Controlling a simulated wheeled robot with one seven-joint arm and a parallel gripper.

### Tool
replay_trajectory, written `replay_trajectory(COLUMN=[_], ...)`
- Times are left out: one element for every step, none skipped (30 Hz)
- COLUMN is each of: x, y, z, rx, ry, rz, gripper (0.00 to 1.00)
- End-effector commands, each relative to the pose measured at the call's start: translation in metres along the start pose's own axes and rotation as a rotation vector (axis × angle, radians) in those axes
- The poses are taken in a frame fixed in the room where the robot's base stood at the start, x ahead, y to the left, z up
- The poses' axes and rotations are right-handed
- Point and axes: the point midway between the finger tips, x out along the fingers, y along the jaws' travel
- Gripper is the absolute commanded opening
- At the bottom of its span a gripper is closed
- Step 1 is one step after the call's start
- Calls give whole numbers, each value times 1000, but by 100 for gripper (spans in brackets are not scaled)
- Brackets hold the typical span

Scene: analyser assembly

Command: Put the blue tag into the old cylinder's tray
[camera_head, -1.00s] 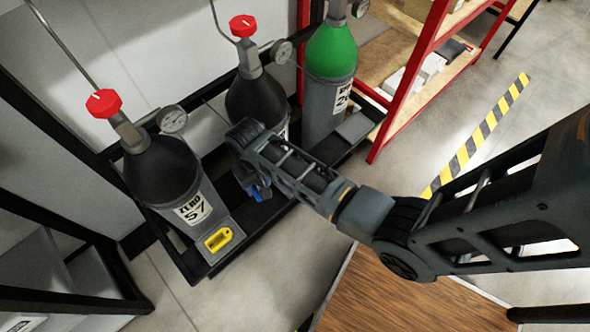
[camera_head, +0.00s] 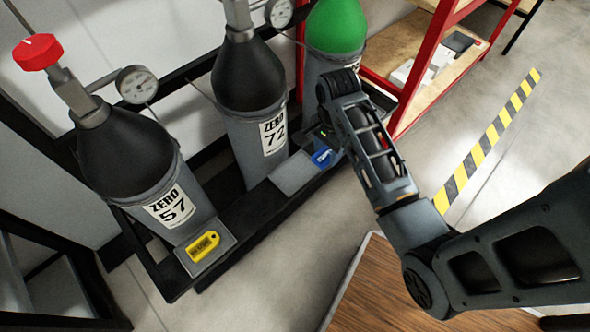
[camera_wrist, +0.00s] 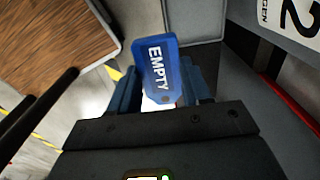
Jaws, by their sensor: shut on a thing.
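My gripper (camera_head: 328,148) is shut on the blue tag (camera_head: 323,157). In the wrist view the tag (camera_wrist: 158,70) reads "EMPTY" and stands between the fingers (camera_wrist: 160,98). In the head view it hangs near the right end of the grey tray (camera_head: 290,178) in front of the dark-topped cylinder labelled ZERO 72 (camera_head: 256,135). I cannot tell its height above the rack. A second dark-topped cylinder, ZERO 57 (camera_head: 165,200), has a tray (camera_head: 226,240) holding a yellow tag (camera_head: 203,246). No mark shows which cylinder is the old one.
A green-topped cylinder (camera_head: 337,28) stands behind my gripper, its lower part largely hidden. All stand in a black rack (camera_head: 240,225). A red shelf frame (camera_head: 425,60) is to the right. A wooden surface (camera_head: 375,295) is at the bottom. Striped floor tape (camera_head: 490,135) lies right.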

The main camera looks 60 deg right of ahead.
Motion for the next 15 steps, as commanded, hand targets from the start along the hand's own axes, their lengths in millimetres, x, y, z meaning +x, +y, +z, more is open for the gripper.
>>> replay_trajectory(x=[9, 13, 18, 22, 25, 30, 34, 36, 40, 43, 45, 47, 48, 49, 50], y=[-9, -14, -20, -25, -29, -35, -40, -44, -48, -51, -54, -57, -59, -60, -61], z=[8, 12, 18, 22, 26, 32, 36, 39, 43, 46, 48, 51, 53, 54, 55], rx=[-5, -5, -5, -5, -4, -6, -5, -5, -5, -4, -4, -4, -3, -2, -3], ry=[0, 0, 0, 0, 1, 1, 1, 1, 1, 1, 1, 1, 1, 1, 1], rz=[0, 0, 0, 0, 0, 0, 0, 0, 0, 0, 0, -1, -1, -1, 0], gripper=[14, 14, 14, 14, 14, 14, 14, 14, 14, 14, 14, 14, 14, 14, 14])
